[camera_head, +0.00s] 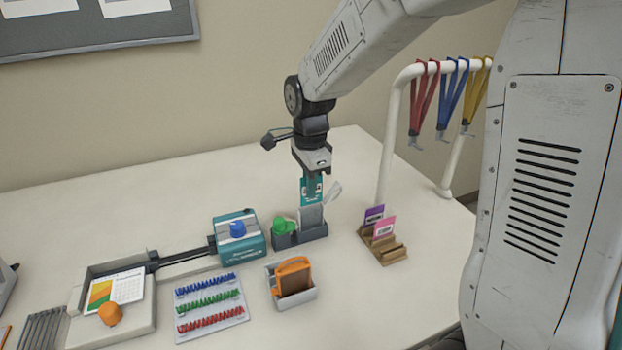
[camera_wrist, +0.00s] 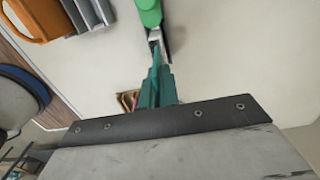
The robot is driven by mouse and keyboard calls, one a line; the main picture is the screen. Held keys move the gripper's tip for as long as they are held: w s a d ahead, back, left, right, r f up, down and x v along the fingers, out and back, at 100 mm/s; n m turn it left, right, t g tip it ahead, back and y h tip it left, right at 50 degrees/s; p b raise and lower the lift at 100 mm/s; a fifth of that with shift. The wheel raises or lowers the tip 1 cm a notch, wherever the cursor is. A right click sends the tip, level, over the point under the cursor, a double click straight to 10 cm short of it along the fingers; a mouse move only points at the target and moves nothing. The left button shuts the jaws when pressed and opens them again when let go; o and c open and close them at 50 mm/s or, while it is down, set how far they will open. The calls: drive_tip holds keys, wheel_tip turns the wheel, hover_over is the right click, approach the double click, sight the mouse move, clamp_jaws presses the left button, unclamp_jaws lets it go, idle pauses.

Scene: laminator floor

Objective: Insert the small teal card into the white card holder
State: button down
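My gripper (camera_head: 311,188) points down at the back middle of the table, with its fingers close together. The small teal card (camera_head: 311,183) shows between the fingers, upright. The white card holder (camera_head: 311,214) stands upright directly below, in a dark grey base (camera_head: 287,241). The card's lower edge meets or overlaps the holder's top; I cannot tell whether it is inside. A pale flap (camera_head: 333,190) tilts up at the holder's right. In the wrist view, teal shapes (camera_wrist: 157,88) narrow toward a small whitish piece (camera_wrist: 154,35); card and fingers are hard to separate there.
A green object (camera_head: 284,226) sits left of the holder, in the same base. A wooden stand (camera_head: 393,256) with purple and pink cards is to the right, below a white rack (camera_head: 388,140) with lanyards. A teal device (camera_head: 240,243) and an orange item (camera_head: 293,272) stand nearby.

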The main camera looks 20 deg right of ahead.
sight(312, 209)
drive_tip(key=shift+f, duration=1.7)
drive_tip(key=shift+s+f, duration=0.3)
drive_tip(key=shift+f, duration=0.35)
drive_tip(key=c, duration=1.7)
unclamp_jaws()
drive_tip(key=shift+c, duration=0.2)
drive_tip(key=shift+o, duration=0.8)
drive_tip(key=shift+w+d+r, duration=0.1)
drive_tip(key=shift+w+r, duration=0.1)
drive_tip(key=shift+r, duration=0.65)
drive_tip(key=shift+w+r, duration=0.1)
drive_tip(key=shift+r, duration=2.7)
